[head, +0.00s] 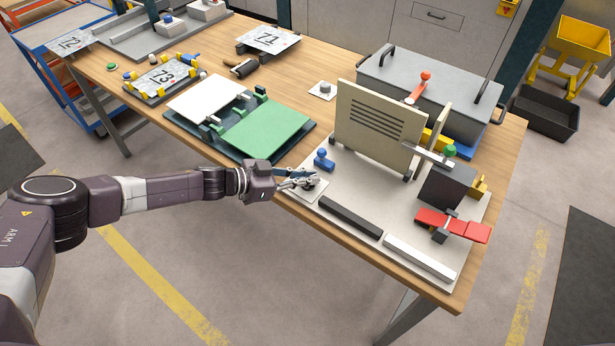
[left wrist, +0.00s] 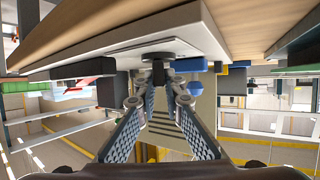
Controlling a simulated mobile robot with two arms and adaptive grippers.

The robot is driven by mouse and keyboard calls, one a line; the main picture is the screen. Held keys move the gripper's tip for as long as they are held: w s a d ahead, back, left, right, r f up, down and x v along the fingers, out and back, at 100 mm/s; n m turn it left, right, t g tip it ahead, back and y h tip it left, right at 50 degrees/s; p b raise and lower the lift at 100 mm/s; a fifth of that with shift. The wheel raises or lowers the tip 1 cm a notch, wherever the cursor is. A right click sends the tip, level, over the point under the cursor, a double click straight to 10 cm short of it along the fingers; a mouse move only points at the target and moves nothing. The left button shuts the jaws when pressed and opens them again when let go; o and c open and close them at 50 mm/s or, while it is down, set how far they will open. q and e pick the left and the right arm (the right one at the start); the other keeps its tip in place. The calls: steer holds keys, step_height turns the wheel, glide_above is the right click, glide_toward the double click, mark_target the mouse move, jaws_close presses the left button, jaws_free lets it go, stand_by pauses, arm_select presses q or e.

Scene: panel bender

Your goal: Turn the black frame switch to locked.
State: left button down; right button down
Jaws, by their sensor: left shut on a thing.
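The black frame switch (left wrist: 156,57) is a dark round base with a short handle on a light plate (head: 322,192) at the near left corner of the grey board. My left gripper (head: 303,182) reaches in from the left, low over the table's front edge. In the left wrist view its fingertips (left wrist: 158,88) close around the dark handle. In the head view the fingers hide most of the switch, and I cannot read its setting. My right gripper is not in view.
A blue knob (head: 323,160) stands just behind the switch. A black bar (head: 350,215) and a white bar (head: 420,258) lie to the right. An upright beige panel (head: 376,127) rises behind. A green plate (head: 265,129) lies to the left.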

arm_select(q)
steer(key=c, duration=2)
jaws_free()
steer(key=shift+c, duration=0.2)
steer(key=v, duration=1.2)
steer(key=shift+w+d+r, duration=0.1)
